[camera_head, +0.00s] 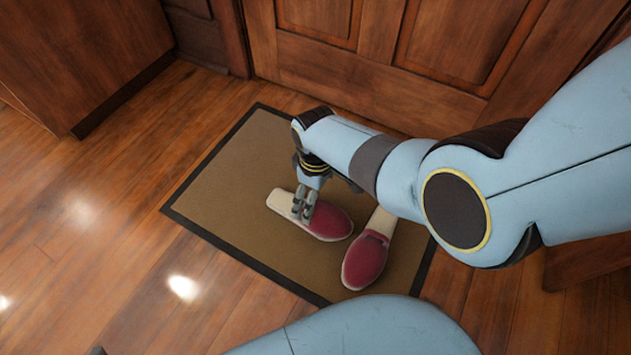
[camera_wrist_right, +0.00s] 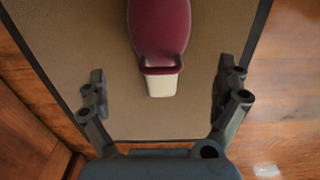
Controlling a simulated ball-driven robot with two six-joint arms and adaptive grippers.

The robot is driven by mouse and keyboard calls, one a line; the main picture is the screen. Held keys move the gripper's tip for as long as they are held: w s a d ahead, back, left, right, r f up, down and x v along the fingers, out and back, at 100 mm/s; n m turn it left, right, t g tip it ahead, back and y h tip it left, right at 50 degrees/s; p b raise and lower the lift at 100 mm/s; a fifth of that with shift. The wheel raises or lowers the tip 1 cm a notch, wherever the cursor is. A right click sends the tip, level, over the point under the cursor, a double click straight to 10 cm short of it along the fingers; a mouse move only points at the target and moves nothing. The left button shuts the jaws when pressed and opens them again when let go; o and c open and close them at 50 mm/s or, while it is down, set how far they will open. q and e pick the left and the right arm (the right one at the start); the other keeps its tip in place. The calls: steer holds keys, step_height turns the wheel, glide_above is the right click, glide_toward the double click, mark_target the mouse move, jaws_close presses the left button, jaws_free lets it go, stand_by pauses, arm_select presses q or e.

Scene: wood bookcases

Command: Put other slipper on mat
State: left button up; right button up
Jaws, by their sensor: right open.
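Two maroon slippers with cream insoles lie on the brown, black-edged mat (camera_head: 230,180). One slipper (camera_head: 330,220) lies near the mat's middle, its toe pointing right. The other slipper (camera_head: 367,257) lies to its right, near the mat's front right part, its toe pointing toward me. My right gripper (camera_head: 304,208) is over the cream heel part of the middle slipper. In the wrist view my right gripper (camera_wrist_right: 162,84) has its fingers wide apart, with a slipper (camera_wrist_right: 160,35) between and beyond them, not gripped. Whether the fingers touch it, I cannot tell. My left gripper is out of view.
A panelled wooden door (camera_head: 380,60) stands just behind the mat. A wooden cabinet (camera_head: 75,60) is at the upper left. The wood floor (camera_head: 120,240) left of the mat is clear.

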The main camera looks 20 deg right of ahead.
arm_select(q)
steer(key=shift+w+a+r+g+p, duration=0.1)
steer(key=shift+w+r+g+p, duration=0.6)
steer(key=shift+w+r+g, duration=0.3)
arm_select(e)
step_height(320, 180, up, 3)
steer(key=shift+f, duration=0.15)
steer(key=s+d+r+m+t, duration=0.4)
steer(key=s+d, duration=0.5)
steer(key=s, duration=0.4)
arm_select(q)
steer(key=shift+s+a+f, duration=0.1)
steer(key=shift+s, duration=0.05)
arm_select(e)
steer(key=s+r+m+t, duration=0.1)
steer(key=s+r+t, duration=0.1)
steer(key=r, duration=0.7)
steer(key=s+r+m+t, duration=0.1)
steer(key=s+r, duration=0.3)
steer(key=r, duration=0.4)
steer(key=shift+s+d+r+m+t, duration=0.3)
steer(key=shift+s+d+r+t, duration=0.1)
steer(key=shift+t, duration=0.5)
